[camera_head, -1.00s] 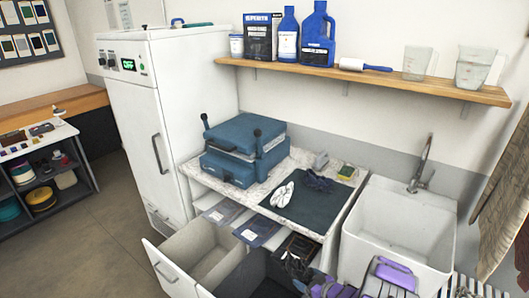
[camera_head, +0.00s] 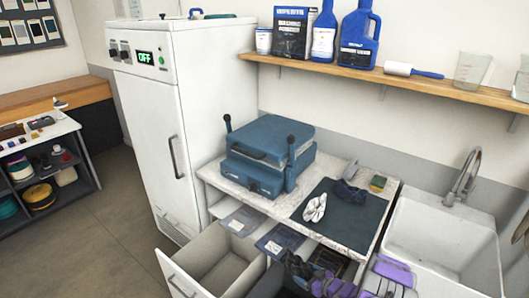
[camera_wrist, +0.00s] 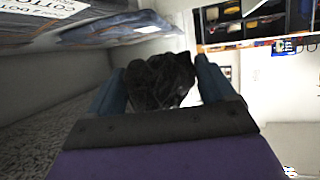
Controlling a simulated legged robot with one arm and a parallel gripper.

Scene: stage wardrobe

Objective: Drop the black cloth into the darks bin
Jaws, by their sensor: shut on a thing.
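A crumpled black cloth (camera_wrist: 160,80) is between the blue fingers of my gripper (camera_wrist: 162,90) in the wrist view, and the fingers are shut on it. In the head view my purple gripper (camera_head: 328,284) is at the bottom edge, with the dark cloth (camera_head: 296,268) just left of it. It is close to the open pull-out under the counter. A black bin (camera_head: 268,284) in that pull-out is partly cut off at the bottom edge, right of a pale grey bin (camera_head: 213,262). I cannot tell whether the cloth is directly over the black bin.
A white cloth (camera_head: 315,208) and a dark navy cloth (camera_head: 349,193) lie on a dark mat (camera_head: 345,215) on the counter. A blue heat press (camera_head: 268,155) stands behind. A white sink (camera_head: 440,235) is at right, a tall white cabinet (camera_head: 155,150) at left.

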